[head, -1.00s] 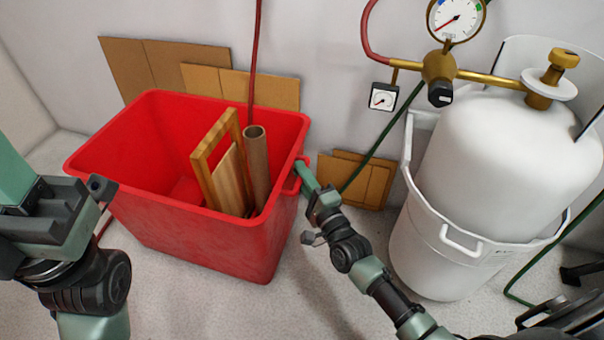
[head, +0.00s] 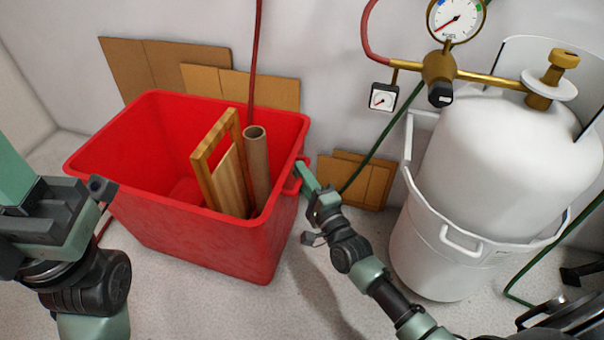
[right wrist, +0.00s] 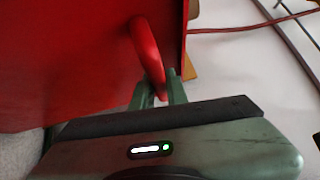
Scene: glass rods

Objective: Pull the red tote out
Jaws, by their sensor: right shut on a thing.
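The red tote (head: 150,218) stands upright on the floor by the back wall. It holds a wooden frame (head: 200,160), a cardboard tube (head: 256,170) and a reddish block low inside. My right gripper (head: 301,168) is at the tote's right end, shut on the tote's side handle. In the right wrist view the red handle (right wrist: 146,50) runs down between the two green fingers (right wrist: 159,92). My left arm comes in at the left edge, beside the tote's left front; I cannot make out its fingertips.
A white gas cylinder (head: 505,150) in a white bin (head: 432,250) stands at the right, with gauges (head: 455,20) and brass pipes above. Cardboard sheets (head: 356,182) lean on the wall. A red hose (head: 256,60) hangs behind the tote. The floor in front is clear.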

